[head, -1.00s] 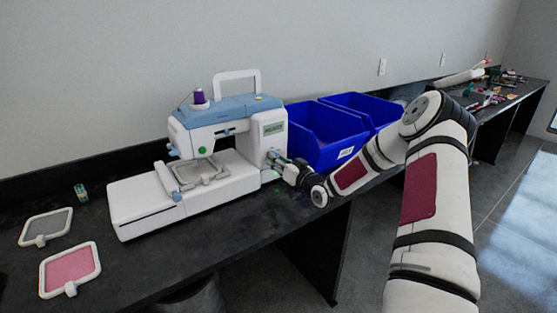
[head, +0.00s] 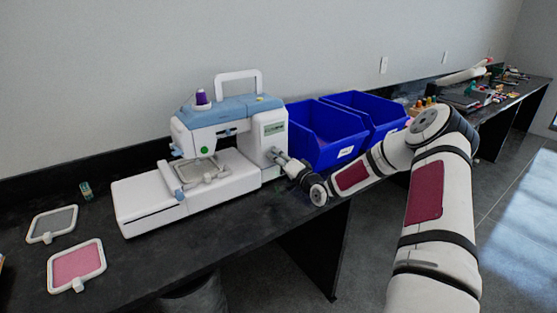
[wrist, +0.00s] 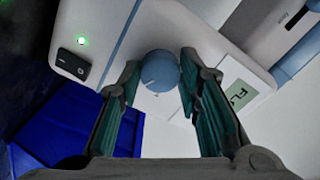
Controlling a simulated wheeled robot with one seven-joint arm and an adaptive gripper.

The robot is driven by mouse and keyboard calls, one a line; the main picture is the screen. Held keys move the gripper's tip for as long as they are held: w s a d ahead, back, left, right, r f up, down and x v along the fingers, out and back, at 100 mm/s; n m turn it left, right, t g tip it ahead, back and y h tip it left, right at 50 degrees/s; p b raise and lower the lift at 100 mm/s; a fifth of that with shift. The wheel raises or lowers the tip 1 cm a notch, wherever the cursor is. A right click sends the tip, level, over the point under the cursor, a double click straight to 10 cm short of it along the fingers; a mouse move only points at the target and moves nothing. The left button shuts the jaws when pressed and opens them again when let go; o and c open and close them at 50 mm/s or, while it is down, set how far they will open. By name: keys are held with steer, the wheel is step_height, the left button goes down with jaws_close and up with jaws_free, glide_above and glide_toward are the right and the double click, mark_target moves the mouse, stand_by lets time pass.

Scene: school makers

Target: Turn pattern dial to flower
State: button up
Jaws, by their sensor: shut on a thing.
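The white and blue sewing machine (head: 215,140) stands on the dark bench in the head view. The pattern dial (wrist: 160,71) is a round blue-grey knob with a pale pointer line, on the machine's side. My gripper (wrist: 158,62) is shut on the dial, one finger on each side of it. In the head view my gripper (head: 281,159) reaches the right end of the machine, and the dial is hidden there. In the head view the display (head: 273,128) is too small to read.
Two blue bins (head: 325,135) stand close behind my gripper. A black switch (wrist: 71,65) and a green light (wrist: 82,41) are near the dial. A grey hoop (head: 52,224) and a pink hoop (head: 76,264) lie at the left of the bench.

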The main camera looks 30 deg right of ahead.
stand_by(0.4)
steer(key=o, duration=1.1)
steer(key=shift+o, duration=0.2)
steer(key=s, duration=1.2)
steer(key=shift+d, duration=0.2)
